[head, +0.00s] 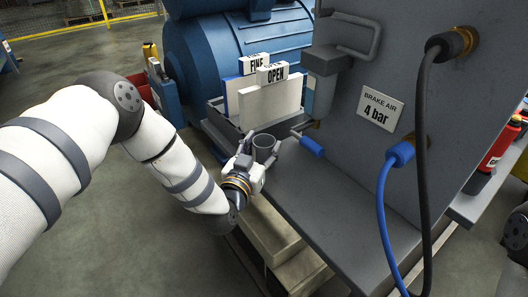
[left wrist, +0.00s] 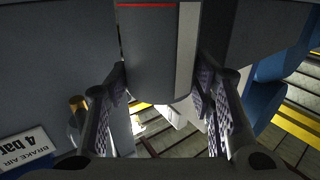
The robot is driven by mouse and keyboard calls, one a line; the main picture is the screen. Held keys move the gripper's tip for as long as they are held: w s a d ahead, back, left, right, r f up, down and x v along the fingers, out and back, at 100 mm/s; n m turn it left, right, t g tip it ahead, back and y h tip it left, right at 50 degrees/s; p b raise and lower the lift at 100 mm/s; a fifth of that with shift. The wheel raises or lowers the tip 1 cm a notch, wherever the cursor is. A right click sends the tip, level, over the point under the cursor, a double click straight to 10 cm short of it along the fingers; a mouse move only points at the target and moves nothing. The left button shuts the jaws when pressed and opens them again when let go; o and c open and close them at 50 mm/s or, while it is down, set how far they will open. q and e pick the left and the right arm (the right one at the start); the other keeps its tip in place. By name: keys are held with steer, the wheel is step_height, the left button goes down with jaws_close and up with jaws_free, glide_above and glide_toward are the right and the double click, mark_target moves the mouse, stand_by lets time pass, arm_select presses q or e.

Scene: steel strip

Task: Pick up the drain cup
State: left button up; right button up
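The drain cup (head: 265,147) is a grey open-topped cup, upright at the left end of the steel deck, in the middle of the head view. In the left wrist view, which looks upside down, a grey cylinder with a thin red line, apparently the cup (left wrist: 152,55), lies between the two fingers. My left gripper (head: 259,151) reaches it from the lower left, with one finger on either side. The fingers (left wrist: 162,85) are spread about the cup's width; firm contact is not clear. My right gripper is not in view.
A blue-handled valve (head: 312,146) juts out just right of the cup. A grey panel with a BRAKE AIR sign (head: 379,108) and hoses rises at right. The deck (head: 335,200) in front is clear.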

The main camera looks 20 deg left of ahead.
mark_target(262, 143)
arm_select(q)
step_height(262, 143, up, 4)
steer(key=shift+f+p, duration=0.1)
steer(key=shift+p, duration=0.35)
steer(key=s+a+r+p, duration=0.3)
steer(key=s+r, duration=0.6)
steer(key=s, duration=0.4)
steer(key=shift+s+a, duration=0.3)
steer(key=shift+a, duration=0.05)
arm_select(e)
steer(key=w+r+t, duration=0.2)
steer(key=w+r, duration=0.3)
